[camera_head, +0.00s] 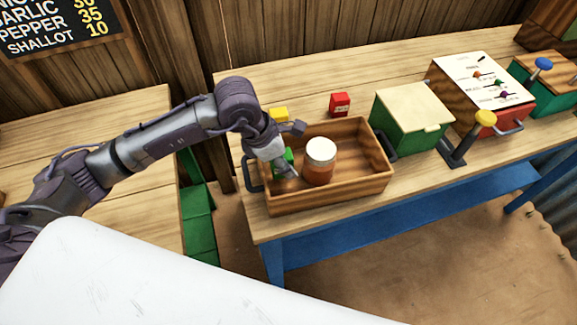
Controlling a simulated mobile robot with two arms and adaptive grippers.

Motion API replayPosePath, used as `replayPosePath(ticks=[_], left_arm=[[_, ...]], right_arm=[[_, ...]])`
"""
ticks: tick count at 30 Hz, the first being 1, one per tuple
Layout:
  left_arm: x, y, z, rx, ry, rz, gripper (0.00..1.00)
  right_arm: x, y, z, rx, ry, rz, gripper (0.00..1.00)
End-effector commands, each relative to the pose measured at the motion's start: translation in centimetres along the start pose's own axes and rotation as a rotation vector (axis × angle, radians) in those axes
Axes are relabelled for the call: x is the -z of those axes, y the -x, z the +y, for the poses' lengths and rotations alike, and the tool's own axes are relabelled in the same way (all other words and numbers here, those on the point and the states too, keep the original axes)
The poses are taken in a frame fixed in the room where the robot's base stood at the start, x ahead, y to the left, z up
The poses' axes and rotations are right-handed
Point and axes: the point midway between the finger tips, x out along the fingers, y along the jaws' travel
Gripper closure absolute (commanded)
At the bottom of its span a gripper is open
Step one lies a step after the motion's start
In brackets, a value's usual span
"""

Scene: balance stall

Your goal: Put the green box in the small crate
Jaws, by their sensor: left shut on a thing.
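The small wooden crate (338,192) stands on the table, with dark handles at its ends. A jar (320,162) with a pale lid and orange-brown contents stands inside it. The green box (283,163) is at the left part of the crate, partly hidden by my left gripper. My left gripper (285,165) is shut on the green box, at the crate's left side. I cannot tell whether the box touches the crate floor. My right gripper is not in view.
A yellow box (278,114) and a red box (340,104) stand behind the crate. A green chest with a pale lid (411,118) is close on its right. Farther right are a yellow-knobbed lever (485,118) and a red panel box (480,90). Table (310,77) is bare behind.

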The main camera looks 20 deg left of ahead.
Motion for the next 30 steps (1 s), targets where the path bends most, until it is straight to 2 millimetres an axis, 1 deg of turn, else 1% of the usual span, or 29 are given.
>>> replayPosePath(ticks=[2,5,9,13,20,21,23,24,25,30], left_arm=[[0.3,-0.6,0.0,0.002,0.002,0.003,0.96],[0.8,-1.8,-0.1,0.004,0.003,0.004,0.96],[1.4,-3.3,-0.1,0.001,0.002,0.001,0.96],[1.4,-3.4,0.0,-0.001,0.000,0.000,0.96],[1.6,-3.9,0.0,0.000,0.000,0.000,0.96],[1.6,-3.7,0.0,0.000,0.000,0.001,0.53],[1.6,-3.7,0.0,0.000,0.000,0.001,0.43],[1.6,-3.7,0.0,0.000,0.000,0.001,0.36],[1.6,-3.7,0.0,0.000,0.000,0.001,0.34],[1.6,-3.7,0.0,0.000,0.000,0.001,0.34]], right_arm=[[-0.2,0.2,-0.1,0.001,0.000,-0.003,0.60],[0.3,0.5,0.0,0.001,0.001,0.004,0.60],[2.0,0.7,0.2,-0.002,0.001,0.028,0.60],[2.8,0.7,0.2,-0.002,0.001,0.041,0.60],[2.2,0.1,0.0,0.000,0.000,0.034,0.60],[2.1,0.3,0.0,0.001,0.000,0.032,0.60],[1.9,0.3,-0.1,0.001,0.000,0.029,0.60],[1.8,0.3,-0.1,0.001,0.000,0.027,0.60],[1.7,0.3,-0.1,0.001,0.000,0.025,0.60],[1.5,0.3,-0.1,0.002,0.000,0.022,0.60]])
